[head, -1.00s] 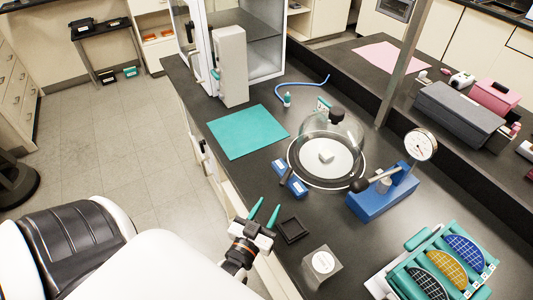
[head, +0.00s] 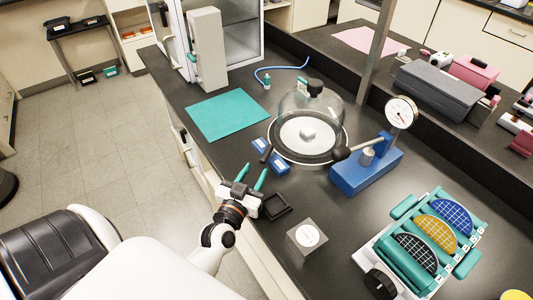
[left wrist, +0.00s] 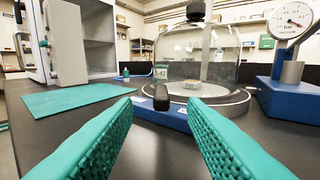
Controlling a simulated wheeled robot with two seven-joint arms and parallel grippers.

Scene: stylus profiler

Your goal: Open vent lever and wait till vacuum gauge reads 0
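A vacuum gauge (head: 401,111) with a white dial stands on a blue base (head: 367,172); it also shows in the left wrist view (left wrist: 292,20). Its needle is too small to read. A small blue block (head: 282,166) with a black handle (head: 265,153) sits before the glass bell jar (head: 312,103). I cannot tell which is the vent lever. My left gripper (head: 253,175) is open and empty, just short of the small block; the handle (left wrist: 161,97) shows between its fingers. My right gripper is out of view.
A teal mat (head: 228,115) lies left of the jar. A black square tray (head: 275,207) and a grey block (head: 306,236) stand near the bench's front edge. A teal rack (head: 412,272) with patterned discs is at lower right.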

